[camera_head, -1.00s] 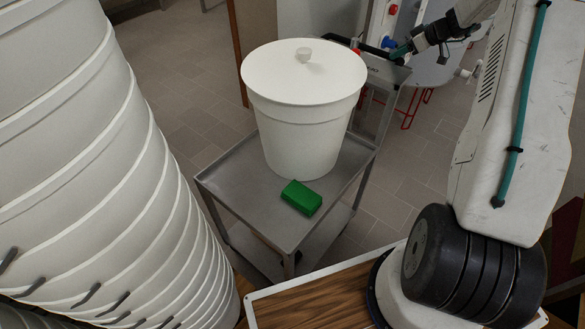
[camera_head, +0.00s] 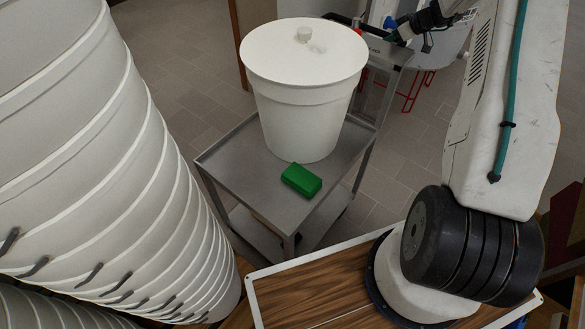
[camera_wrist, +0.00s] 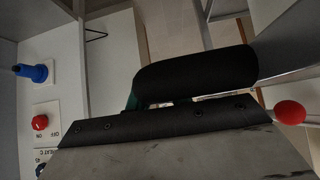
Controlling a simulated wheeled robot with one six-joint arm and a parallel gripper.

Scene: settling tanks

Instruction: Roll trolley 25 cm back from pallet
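The trolley (camera_head: 232,167) is a grey metal cart with an upper tray, a lower shelf and a dark push handle at its far right end. A white lidded tub (camera_head: 305,115) and a green block (camera_head: 301,180) stand on the upper tray. My gripper (camera_head: 396,34) is at the handle, near the top edge of the head view. In the wrist view a thick black bar (camera_wrist: 195,76) lies across the middle, close to the camera. Whether my fingers close around the handle is hidden. The pallet is not clearly visible; some brown wood shows low by the tub stack.
A tall leaning-looking stack of white tubs (camera_head: 100,170) fills the left, close to the trolley's near left side. Red metal legs (camera_head: 416,92) stand behind the handle. The wrist view shows a panel with a red button (camera_wrist: 40,122) and a blue knob (camera_wrist: 36,73). Tiled floor lies left of the trolley.

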